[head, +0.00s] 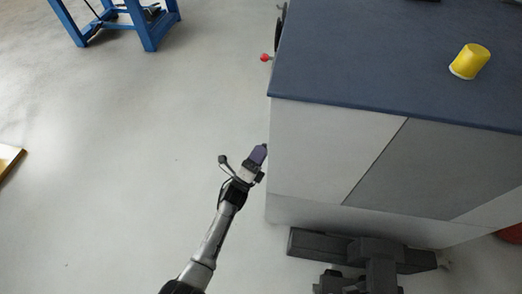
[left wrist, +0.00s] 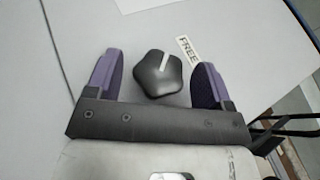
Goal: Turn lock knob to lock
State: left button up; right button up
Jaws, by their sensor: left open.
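The lock knob (left wrist: 159,74) is a dark, rounded five-lobed knob with a light pointer stripe. It shows in the left wrist view on a pale grey panel, its stripe pointing up in the picture. A label reading "FREE" (left wrist: 188,50) is just to its upper right. My left gripper (left wrist: 152,72) is open, with one purple-padded finger on each side of the knob and a gap to both. In the head view my left gripper (head: 262,154) is beside the cabinet's left side, and the knob is hidden there. My right gripper is not in view.
The grey cabinet (head: 330,150) with a dark blue top (head: 390,70) fills the right side. A red knob (head: 265,57) sticks out of the cabinet's left side. A blue frame (head: 148,28) stands far left; the floor between is clear.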

pick_arm(q)
jog(key=p+v, duration=0.4)
jog(key=v, duration=0.9)
jog(key=shift+f, duration=0.15)
jog(key=shift+s, duration=0.1)
